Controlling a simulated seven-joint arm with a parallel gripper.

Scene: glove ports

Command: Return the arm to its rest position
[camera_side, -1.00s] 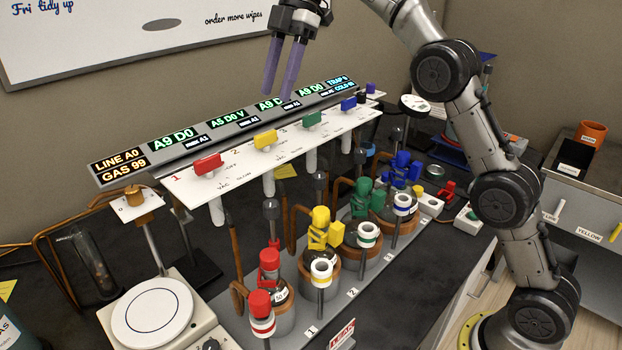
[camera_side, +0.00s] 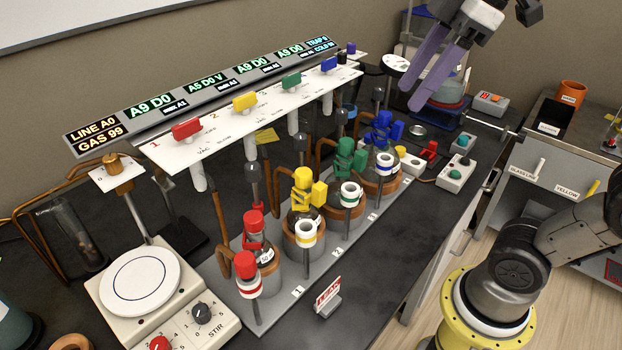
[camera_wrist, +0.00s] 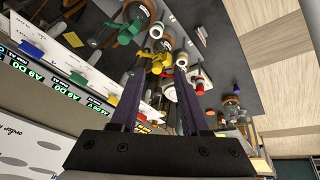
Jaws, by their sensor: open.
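My gripper (camera_side: 409,97) is at the upper right of the side view, in the air. Its two long purple fingers point down and to the left, apart and with nothing seen between them. In the side view they pass in front of the back right of the bench, right of the white valve panel. In the wrist view my gripper (camera_wrist: 159,78) shows both fingers spread, with the bench beyond them. My arm's base stands at the lower right of the side view. Part of my arm is outside the frame.
The valve panel (camera_side: 205,152) carries red, yellow, green and blue handles. Flasks with coloured clamps stand in a row on a grey rack (camera_side: 262,322). A stirrer (camera_side: 140,282) is at front left. A drawer cabinet (camera_side: 535,190) stands at right.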

